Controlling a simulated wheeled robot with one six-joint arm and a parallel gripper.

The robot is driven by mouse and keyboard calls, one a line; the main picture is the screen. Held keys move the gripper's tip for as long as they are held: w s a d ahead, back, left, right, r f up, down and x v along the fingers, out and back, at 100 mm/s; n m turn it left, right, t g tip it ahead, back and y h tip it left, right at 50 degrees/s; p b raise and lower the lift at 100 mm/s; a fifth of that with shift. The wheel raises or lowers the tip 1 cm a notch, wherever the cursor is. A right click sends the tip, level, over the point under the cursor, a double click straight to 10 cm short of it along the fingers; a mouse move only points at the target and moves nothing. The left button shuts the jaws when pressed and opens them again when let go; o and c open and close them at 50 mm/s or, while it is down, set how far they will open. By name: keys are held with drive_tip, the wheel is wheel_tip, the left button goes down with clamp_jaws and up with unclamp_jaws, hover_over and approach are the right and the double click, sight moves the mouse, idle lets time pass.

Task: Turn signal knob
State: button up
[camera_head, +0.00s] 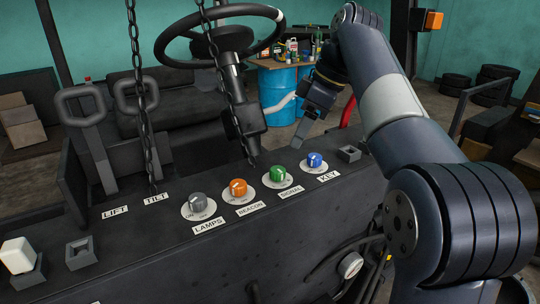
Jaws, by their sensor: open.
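The signal knob (278,173) is green and sits on a pale round dial on the dark console, with the label SIGNAL (285,190) in front of it. The orange BEACON knob (238,187) is to its left and the blue KEY knob (314,159) to its right. My gripper (302,139) is open above and behind the console, up and to the right of the green knob. It is apart from the knobs and holds nothing. My arm comes in from the right.
A grey LAMPS knob (198,201) sits further left. Two levers with loop handles (82,103) stand behind the LIFT and TILT labels. Chains hang before the steering wheel (222,32) and left of it. A white switch (17,255) is at the front left.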

sight(278, 169)
drive_tip(key=shift+n, duration=0.3)
drive_tip(key=x, duration=1)
drive_tip(key=shift+w+a+f, duration=0.2)
drive_tip(key=shift+a+f, duration=0.05)
drive_tip(key=shift+a, duration=0.15)
drive_tip(key=shift+c, duration=0.5)
drive_tip(key=c, duration=0.9)
